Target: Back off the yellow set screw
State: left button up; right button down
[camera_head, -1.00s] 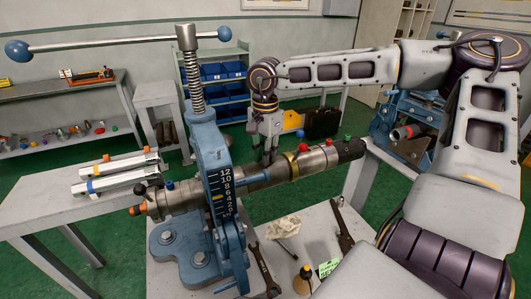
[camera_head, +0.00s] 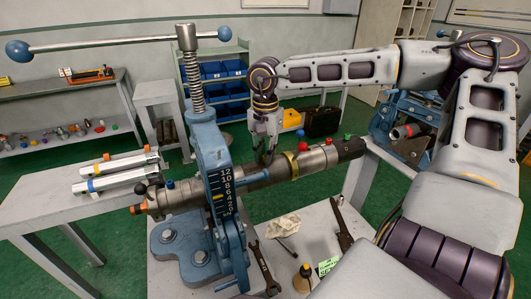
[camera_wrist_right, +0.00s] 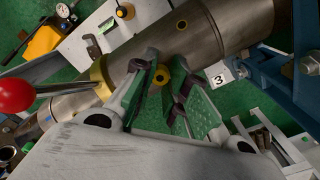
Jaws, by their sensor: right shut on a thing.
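The yellow set screw (camera_wrist_right: 162,75) shows in the right wrist view as a small round head between my fingertips, against the side of the grey pipe (camera_wrist_right: 215,35). My right gripper (camera_wrist_right: 163,84) is shut on it; the fingers partly cover it. In the head view the pipe (camera_head: 319,160) lies through the blue vise (camera_head: 207,145), and my right gripper (camera_head: 268,159) reaches down to the pipe just right of the vise. The screw is hidden there behind the fingers. My left gripper is not in view.
A brass collar (camera_head: 291,165) and red (camera_head: 303,144), blue (camera_head: 300,133) and green (camera_head: 347,137) knobs sit on the pipe to the right of the gripper.

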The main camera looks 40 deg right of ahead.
jog(key=shift+s+f, duration=0.15)
jog(key=shift+f, duration=0.1)
jog(key=c, duration=1.4)
grip_release()
jog(key=shift+c, duration=0.2)
jog(key=shift+o, duration=0.4)
jog(key=shift+r, duration=0.2)
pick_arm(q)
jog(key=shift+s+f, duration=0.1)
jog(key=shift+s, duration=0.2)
pick_arm(e)
notch_tip(320, 180, up, 12)
